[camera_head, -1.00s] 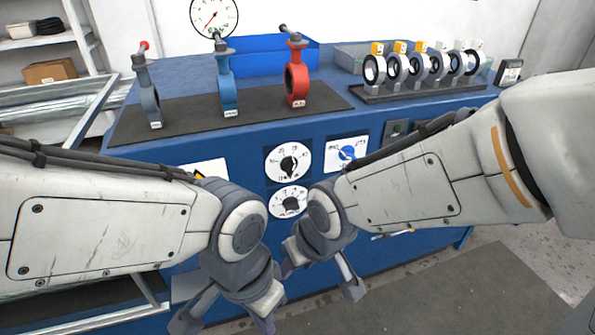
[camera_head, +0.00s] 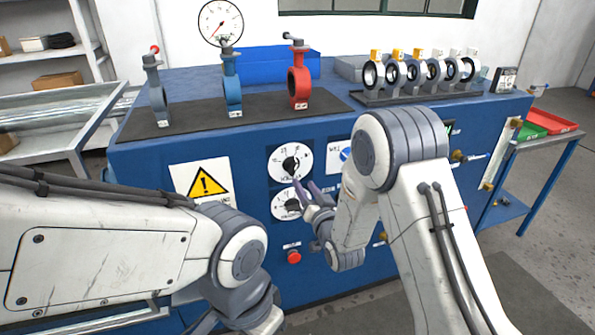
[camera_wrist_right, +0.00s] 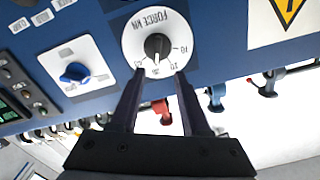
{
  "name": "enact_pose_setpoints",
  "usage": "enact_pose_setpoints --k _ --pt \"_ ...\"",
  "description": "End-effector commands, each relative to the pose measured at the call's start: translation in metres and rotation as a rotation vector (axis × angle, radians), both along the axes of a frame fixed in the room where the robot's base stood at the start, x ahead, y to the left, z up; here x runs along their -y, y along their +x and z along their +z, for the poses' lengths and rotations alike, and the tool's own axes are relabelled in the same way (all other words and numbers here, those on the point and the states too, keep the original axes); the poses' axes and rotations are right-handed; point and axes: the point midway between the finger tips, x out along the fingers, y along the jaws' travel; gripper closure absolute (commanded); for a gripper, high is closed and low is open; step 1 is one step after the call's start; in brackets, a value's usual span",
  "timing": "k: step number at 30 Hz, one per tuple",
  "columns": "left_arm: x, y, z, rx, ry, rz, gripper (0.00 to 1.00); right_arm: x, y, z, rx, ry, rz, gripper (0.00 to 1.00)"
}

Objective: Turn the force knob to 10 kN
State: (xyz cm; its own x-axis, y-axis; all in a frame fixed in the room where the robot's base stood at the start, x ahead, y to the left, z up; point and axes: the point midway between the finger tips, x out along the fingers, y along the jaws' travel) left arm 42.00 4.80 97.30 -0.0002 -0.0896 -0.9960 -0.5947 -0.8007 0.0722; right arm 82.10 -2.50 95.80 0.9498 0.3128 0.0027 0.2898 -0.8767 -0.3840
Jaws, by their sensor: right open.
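The force dial (camera_wrist_right: 137,48) is white, marked FORCE kN, with a black knob (camera_wrist_right: 157,47) at its centre. In the right wrist view it appears upside down, and a pale mark on the knob points roughly toward the bottom of the picture. In the head view it appears to be the upper white dial (camera_head: 278,164) on the blue panel. My right gripper (camera_wrist_right: 159,74) is open and empty, its fingertips just short of the dial's numbered edge; in the head view it (camera_head: 303,190) is in front of the lower dial (camera_head: 279,207).
A blue knob (camera_wrist_right: 75,74) on a white plate sits beside the force dial. A red button (camera_head: 294,257) is below the dials and a warning sign (camera_head: 204,183) to their left. Three valves (camera_head: 299,88) stand on the bench mat. My right arm hides part of the panel.

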Motion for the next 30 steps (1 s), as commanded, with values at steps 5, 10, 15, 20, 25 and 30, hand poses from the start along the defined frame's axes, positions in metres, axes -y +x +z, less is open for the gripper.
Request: enact_pose_setpoints --k 5,10,15,20,25,30 --pt "0.0 0.0 0.008 0.0 0.0 0.0 1.0 -0.002 0.024 0.002 0.001 0.0 -0.008 0.54" --pt "0.0 0.0 0.014 0.0 0.0 0.0 1.0 -0.011 0.055 0.002 0.0 -0.001 -0.009 0.54" --pt "0.0 0.0 0.018 0.0 0.0 0.0 1.0 -0.02 0.078 0.001 -0.002 -0.002 -0.006 0.54" --pt "0.0 0.0 0.019 0.0 0.0 0.0 1.0 -0.026 0.09 0.001 -0.002 -0.002 -0.006 0.54" --pt "0.0 0.0 0.02 0.0 0.0 0.0 1.0 -0.027 0.094 0.0 -0.004 -0.002 -0.005 0.54" --pt "0.0 0.0 0.02 0.0 0.0 0.0 1.0 -0.028 0.094 0.0 -0.003 -0.002 -0.004 0.54"
